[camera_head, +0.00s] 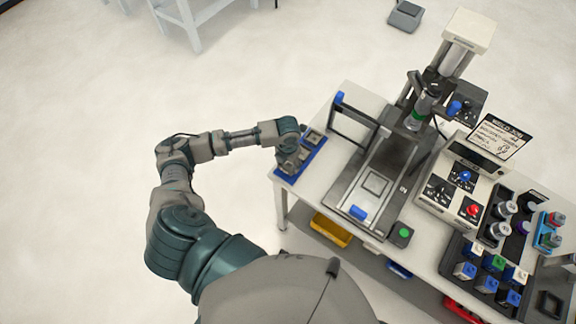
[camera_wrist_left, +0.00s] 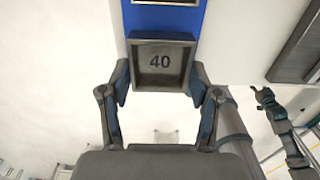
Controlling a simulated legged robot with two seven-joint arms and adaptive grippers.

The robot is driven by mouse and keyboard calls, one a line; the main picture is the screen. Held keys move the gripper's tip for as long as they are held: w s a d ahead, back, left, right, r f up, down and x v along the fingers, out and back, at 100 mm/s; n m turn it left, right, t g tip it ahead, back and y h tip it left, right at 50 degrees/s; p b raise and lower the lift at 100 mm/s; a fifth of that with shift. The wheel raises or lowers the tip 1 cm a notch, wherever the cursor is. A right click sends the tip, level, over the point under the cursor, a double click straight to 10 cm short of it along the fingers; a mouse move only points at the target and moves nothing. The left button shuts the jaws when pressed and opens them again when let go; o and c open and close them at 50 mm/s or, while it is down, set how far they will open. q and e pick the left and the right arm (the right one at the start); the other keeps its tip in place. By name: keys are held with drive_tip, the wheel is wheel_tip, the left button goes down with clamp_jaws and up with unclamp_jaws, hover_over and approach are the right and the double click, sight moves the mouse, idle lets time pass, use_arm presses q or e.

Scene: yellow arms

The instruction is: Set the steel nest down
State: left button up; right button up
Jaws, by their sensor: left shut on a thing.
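The steel nest (camera_wrist_left: 160,63) is a square grey tray marked 40, seen in the left wrist view. My left gripper (camera_wrist_left: 159,83) is shut on it, one finger on each side. The nest lies over or on a blue base strip (camera_wrist_left: 203,25) at the table's left end; I cannot tell if it touches. In the head view my left gripper (camera_head: 289,160) is over the near part of this blue strip (camera_head: 288,177) and mostly hides the nest. A second grey nest (camera_head: 313,138) sits on the strip's far part.
A press with a grey bed (camera_head: 352,192) and a square plate (camera_head: 376,184) stands right of the strip. Beyond it are a control box (camera_head: 455,185) and racks of tools. A yellow bin (camera_head: 331,230) is below the table. The floor at left is clear.

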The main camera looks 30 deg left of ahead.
sight(288, 167)
use_arm(q)
drive_tip(key=shift+f, duration=1.3)
drive_tip(key=o, duration=1.5)
drive_tip(key=shift+c, duration=0.2)
drive_tip(key=shift+f, duration=0.1)
wheel_tip(288, 167, up, 12)
drive_tip(key=shift+d, duration=0.1)
